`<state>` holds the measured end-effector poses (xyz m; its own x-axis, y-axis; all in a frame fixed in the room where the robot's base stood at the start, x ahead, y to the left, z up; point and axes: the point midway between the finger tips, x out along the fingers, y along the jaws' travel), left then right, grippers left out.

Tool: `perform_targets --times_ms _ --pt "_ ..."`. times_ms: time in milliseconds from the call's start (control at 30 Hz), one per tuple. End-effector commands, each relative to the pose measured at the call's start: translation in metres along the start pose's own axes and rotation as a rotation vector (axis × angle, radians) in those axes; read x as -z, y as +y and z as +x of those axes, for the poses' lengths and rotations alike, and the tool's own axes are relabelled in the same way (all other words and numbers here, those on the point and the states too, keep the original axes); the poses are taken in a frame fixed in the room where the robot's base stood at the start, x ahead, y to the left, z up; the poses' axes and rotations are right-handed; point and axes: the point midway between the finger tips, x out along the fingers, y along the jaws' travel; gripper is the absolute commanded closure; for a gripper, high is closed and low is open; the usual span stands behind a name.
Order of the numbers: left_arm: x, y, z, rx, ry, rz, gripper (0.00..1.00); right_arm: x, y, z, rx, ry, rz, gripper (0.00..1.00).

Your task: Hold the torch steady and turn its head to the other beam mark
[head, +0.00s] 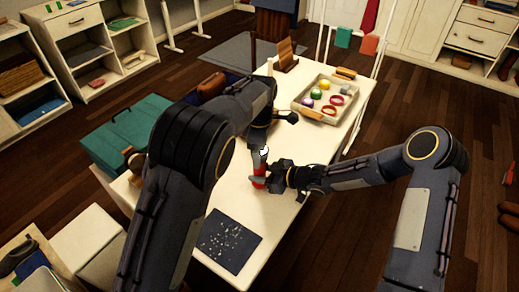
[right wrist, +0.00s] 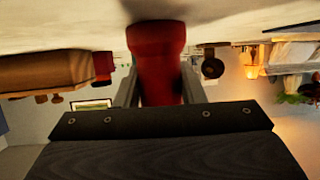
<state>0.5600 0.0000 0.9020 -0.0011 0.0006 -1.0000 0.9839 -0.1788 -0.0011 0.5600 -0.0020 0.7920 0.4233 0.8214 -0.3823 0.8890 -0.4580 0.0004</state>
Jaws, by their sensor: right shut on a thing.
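The red torch (head: 260,183) stands roughly upright on the white table, near its middle. My right gripper (head: 262,180) comes in from the right and is shut on the torch. In the right wrist view the torch's red body (right wrist: 157,55) sits between the two fingers, with its end close to the pale tabletop. My left gripper (head: 263,148) is right above the torch, pointing down at its top. Its fingers are small and partly hidden by my arm, so I cannot tell whether it is open or touches the torch. The beam marks are not readable.
On the white table (head: 225,196), a dark speckled mat (head: 226,241) lies at the near end. A tray (head: 308,113) with colourful items and a wooden stand (head: 286,56) are at the far end. A teal box (head: 118,136) stands left of the table.

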Motion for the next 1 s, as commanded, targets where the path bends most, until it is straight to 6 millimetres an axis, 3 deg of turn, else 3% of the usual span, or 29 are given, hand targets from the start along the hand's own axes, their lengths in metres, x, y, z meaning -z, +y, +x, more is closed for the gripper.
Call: perform_targets --times_ms 167,400,600,1000 --pt "-0.001 0.001 -0.022 -0.005 -0.002 0.001 0.32 -0.001 0.0 0.0 0.0 -0.001 0.001 0.93" --pt "0.0 0.001 -0.075 -0.007 -0.002 0.0 0.32 -0.001 0.0 0.0 0.0 -0.001 0.0 0.93" --pt "0.0 0.001 -0.106 -0.005 -0.002 0.0 0.32 -0.001 0.0 0.0 0.0 -0.001 0.0 0.93" --pt "0.0 0.0 -0.119 -0.002 -0.001 -0.001 0.32 0.0 0.0 0.0 0.0 -0.001 0.0 0.93"
